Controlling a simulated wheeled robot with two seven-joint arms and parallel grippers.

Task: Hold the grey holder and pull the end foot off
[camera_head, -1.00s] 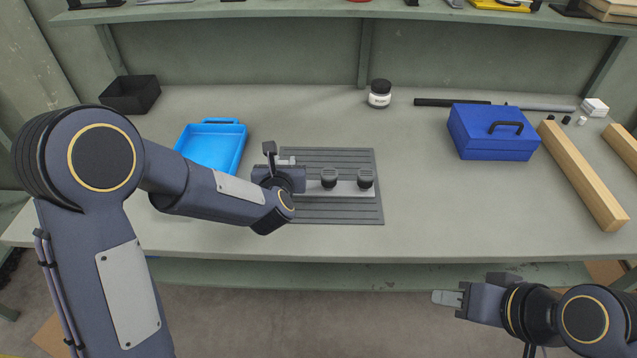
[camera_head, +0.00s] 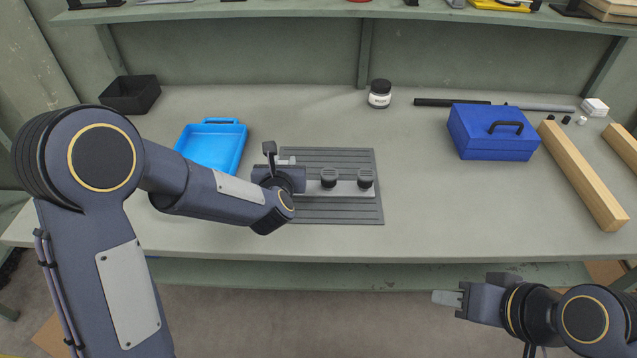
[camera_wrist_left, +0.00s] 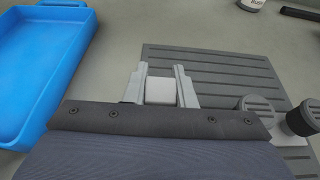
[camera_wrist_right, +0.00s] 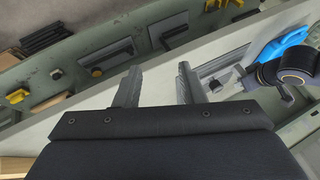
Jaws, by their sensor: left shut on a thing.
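The grey holder (camera_head: 347,190) is a pale bar lying on a dark grooved mat (camera_head: 335,213). Two dark ribbed round feet (camera_head: 365,178) stand up from it; they also show in the left wrist view (camera_wrist_left: 257,107). The foot at the right is the end one visible. My left gripper (camera_wrist_left: 161,88) is shut on a pale grey block between its fingers, which looks like the left part of the holder. My left forearm and wrist hide the holder's left end in the head view. My right gripper (camera_head: 447,298) is open and empty, in front of the bench, away from the holder.
A blue tray (camera_head: 213,147) stands left of the mat and a black bin (camera_head: 130,94) behind it. A blue toolbox (camera_head: 492,132), a wooden beam (camera_head: 582,175) and a jar (camera_head: 380,94) stand behind and right. The bench right of the mat is clear.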

